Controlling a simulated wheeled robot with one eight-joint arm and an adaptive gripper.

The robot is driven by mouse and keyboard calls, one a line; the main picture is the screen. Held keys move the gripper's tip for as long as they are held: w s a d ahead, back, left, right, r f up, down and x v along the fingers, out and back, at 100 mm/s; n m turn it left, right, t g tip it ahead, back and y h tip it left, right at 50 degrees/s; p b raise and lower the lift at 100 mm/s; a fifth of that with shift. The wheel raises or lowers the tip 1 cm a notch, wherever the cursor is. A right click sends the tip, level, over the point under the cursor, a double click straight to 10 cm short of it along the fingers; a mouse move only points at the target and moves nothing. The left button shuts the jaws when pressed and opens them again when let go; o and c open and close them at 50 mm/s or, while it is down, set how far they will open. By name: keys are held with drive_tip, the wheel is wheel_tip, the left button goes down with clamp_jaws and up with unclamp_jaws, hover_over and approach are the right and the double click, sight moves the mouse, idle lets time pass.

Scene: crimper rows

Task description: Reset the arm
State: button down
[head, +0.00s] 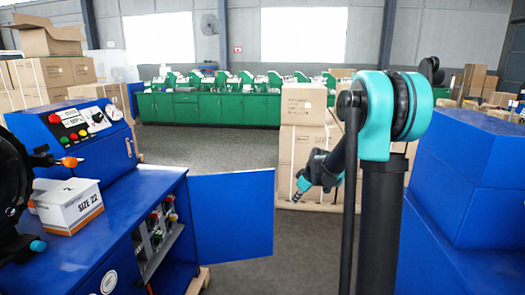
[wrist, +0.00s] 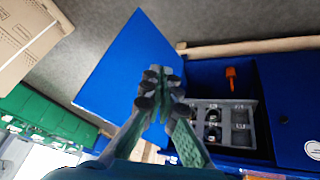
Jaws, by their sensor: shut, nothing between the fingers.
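My arm is raised at the right of the head view, with its teal joint high and the forearm reaching down and left. My gripper (head: 295,201) hangs in the air right of the open blue cabinet door (head: 232,227). In the wrist view my gripper (wrist: 165,92) has its fingers together with nothing between them. It shows in front of the blue door (wrist: 128,62) there.
A blue machine cabinet (head: 75,255) stands at left, bearing a white SIZE 22 box (head: 68,207). Its open compartment (wrist: 222,75) holds a grey rack and an orange piece. Stacked cartons (head: 303,130), green benches (head: 215,108) and a blue machine (head: 470,190) surround clear floor.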

drive_tip(key=s+d+f+m+h, duration=0.1)
drive_tip(key=s+f+m, duration=0.1)
drive_tip(key=s, duration=0.9)
drive_tip(key=s+d+f+m+h, duration=0.1)
drive_tip(key=s+m, duration=0.4)
drive_tip(key=s, duration=0.7)
drive_tip(key=s+d+f+m+h, duration=0.1)
drive_tip(key=s+d+f+m, duration=0.1)
drive_tip(key=s, duration=0.9)
drive_tip(key=shift+s+d+f+m, duration=0.3)
drive_tip(key=shift+d+f+m, duration=0.1)
drive_tip(key=shift+f+m, duration=0.25)
